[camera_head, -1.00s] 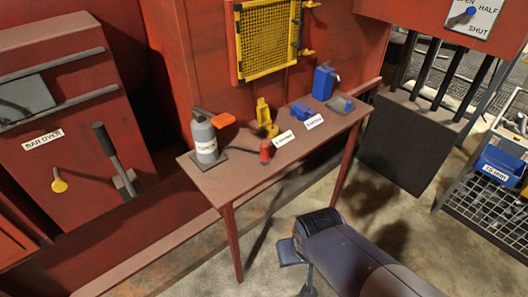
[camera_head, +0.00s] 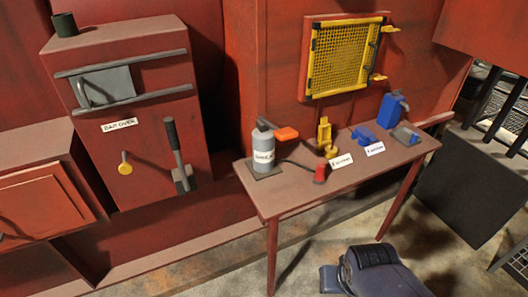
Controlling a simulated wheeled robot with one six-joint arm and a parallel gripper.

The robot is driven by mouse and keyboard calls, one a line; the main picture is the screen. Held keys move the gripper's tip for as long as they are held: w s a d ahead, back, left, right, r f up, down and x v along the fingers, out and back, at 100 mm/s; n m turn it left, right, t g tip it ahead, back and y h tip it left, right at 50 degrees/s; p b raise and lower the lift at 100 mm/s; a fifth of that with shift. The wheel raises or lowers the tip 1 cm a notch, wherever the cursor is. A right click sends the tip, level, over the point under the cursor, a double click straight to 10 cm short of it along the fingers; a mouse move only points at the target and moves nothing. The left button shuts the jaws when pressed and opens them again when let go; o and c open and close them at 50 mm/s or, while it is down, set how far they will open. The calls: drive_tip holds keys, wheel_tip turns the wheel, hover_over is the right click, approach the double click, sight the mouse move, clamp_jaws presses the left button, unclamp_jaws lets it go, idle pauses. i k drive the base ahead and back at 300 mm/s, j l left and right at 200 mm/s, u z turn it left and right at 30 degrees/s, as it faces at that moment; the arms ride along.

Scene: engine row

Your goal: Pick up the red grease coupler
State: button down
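The red grease coupler (camera_head: 320,173) sits on the front part of the brown table, at the end of a dark hose. The hose runs from a grey grease canister (camera_head: 263,150) with an orange handle at the table's left end. The coupler appears upright, with nothing holding it. A dark blue-grey part of my own arm shows at the bottom, in front of the table and apart from the coupler. My gripper's fingers cannot be made out in the view.
The table (camera_head: 300,199) also bears a yellow tool (camera_head: 324,135), two white labels, a blue can (camera_head: 391,109) and other blue parts. A yellow mesh guard (camera_head: 345,55) hangs on the red wall behind. A lever box (camera_head: 150,150) stands left. Concrete floor is open in front.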

sight(318, 179)
drive_tip(key=i+j+z, duration=0.15)
drive_tip(key=i, duration=0.3)
drive_tip(key=i+j+z, duration=0.2)
drive_tip(key=i, duration=0.2)
